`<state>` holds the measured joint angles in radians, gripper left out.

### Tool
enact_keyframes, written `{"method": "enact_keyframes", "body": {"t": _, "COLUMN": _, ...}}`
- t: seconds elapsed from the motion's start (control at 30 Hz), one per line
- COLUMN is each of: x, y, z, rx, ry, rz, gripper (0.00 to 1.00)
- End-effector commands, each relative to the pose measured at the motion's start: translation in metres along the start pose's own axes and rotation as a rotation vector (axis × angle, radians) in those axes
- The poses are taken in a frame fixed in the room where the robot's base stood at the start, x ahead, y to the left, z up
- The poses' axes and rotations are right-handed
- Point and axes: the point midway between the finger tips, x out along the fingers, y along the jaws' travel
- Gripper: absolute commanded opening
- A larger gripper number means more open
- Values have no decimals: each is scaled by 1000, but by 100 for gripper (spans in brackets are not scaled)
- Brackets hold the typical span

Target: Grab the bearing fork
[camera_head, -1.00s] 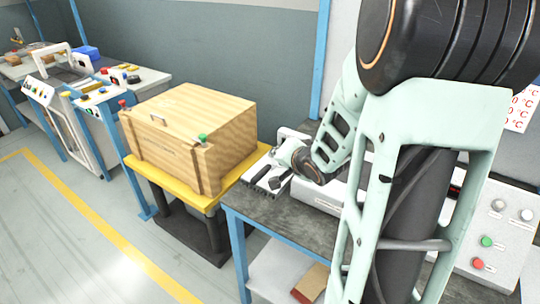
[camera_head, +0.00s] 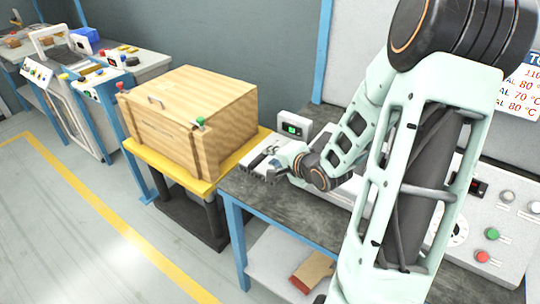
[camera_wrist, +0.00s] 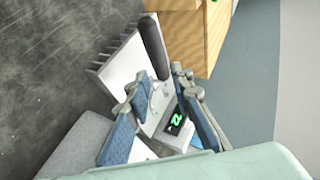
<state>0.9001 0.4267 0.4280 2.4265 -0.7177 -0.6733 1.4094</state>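In the wrist view a dark rod-like handle (camera_wrist: 152,46) stands out over a pale plate with a comb-like edge (camera_wrist: 118,62). It looks like part of the bearing fork, but I cannot tell for sure. My gripper (camera_wrist: 158,82) is open. Its two blue-grey fingers are spread, and the handle's lower end shows between the fingertips. I cannot tell whether either finger touches it. In the head view my gripper (camera_head: 283,160) is low over the pale plate (camera_head: 256,164) at the bench's left end and hides much of it.
A device with a green display (camera_head: 294,128) stands just behind my gripper; its display also shows in the wrist view (camera_wrist: 176,119). A wooden crate (camera_head: 190,110) on a yellow-topped stand is close on the left. The dark bench top (camera_head: 285,208) is bare in front.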

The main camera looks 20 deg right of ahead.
Motion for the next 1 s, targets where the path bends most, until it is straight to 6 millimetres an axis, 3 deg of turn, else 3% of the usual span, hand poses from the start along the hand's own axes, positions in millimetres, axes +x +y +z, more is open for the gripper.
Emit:
{"method": "enact_keyframes", "body": {"t": 0.1, "x": 22, "y": 1, "z": 2, "rx": -1, "ry": -3, "rz": -2, "gripper": 21}}
{"method": "enact_keyframes", "body": {"t": 0.3, "x": 43, "y": 0, "z": 1, "rx": 0, "ry": 0, "rz": -1, "gripper": 21}}
{"method": "enact_keyframes", "body": {"t": 0.57, "x": 44, "y": -1, "z": 0, "rx": 0, "ry": 1, "rz": 0, "gripper": 20}}
{"method": "enact_keyframes", "body": {"t": 0.73, "x": 44, "y": -1, "z": 0, "rx": 0, "ry": 1, "rz": 0, "gripper": 1}}
{"method": "enact_keyframes", "body": {"t": 1.0, "x": 44, "y": -2, "z": 0, "rx": -1, "ry": 1, "rz": -2, "gripper": 0}}
